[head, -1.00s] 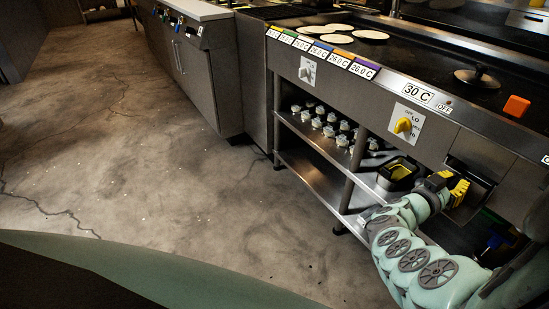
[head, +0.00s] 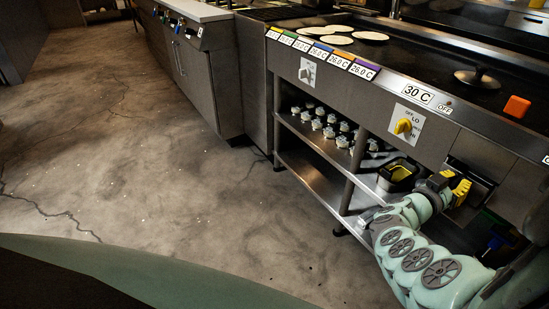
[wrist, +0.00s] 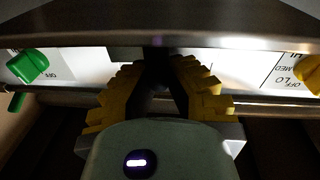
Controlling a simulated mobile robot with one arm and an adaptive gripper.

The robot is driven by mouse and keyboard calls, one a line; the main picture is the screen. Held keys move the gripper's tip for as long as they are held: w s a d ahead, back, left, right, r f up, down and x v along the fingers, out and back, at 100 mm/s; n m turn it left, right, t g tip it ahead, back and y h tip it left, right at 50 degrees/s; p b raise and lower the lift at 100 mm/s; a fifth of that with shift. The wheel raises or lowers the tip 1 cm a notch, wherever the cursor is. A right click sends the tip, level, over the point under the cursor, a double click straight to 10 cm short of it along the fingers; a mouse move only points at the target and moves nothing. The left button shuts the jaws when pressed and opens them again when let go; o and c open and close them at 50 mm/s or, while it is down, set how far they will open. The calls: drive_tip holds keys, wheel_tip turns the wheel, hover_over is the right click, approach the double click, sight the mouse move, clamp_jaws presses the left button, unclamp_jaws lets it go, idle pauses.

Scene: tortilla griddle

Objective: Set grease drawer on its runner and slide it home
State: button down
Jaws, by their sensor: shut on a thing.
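My gripper (head: 458,188) has yellow ridged fingers and is below the griddle's front panel, at the right in the head view. In the wrist view the fingers (wrist: 160,75) slant together at their tips, shut on a dark part, which I take to be the grease drawer's. The grease drawer (head: 481,189) appears as a dark box just beyond the fingers, under the panel. Most of it is hidden by my gripper and shadow. The runner cannot be made out, and I cannot tell whether the drawer touches it.
A green knob (wrist: 28,65) shows in the wrist view. The floor at left is clear.

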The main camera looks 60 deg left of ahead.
sight(462, 177)
drive_tip(key=shift+w+b, duration=1.25)
drive_tip(key=shift+w, duration=0.55)
idle(3.0)
drive_tip(key=c, duration=1.1)
unclamp_jaws()
drive_tip(key=shift+w+d, duration=0.1)
drive_tip(key=shift+w, duration=0.1)
drive_tip(key=shift+o, duration=0.3)
drive_tip(key=shift+s, duration=0.1)
drive_tip(key=shift+s, duration=0.1)
drive_tip(key=shift+s+a+f, duration=0.1)
drive_tip(key=shift+s+a, duration=0.1)
drive_tip(key=shift+s, duration=0.35)
drive_tip(key=s+a, duration=0.1)
drive_tip(key=s, duration=0.9)
drive_tip(key=shift+s+a+f, duration=0.15)
drive_tip(key=shift+s+f, duration=0.2)
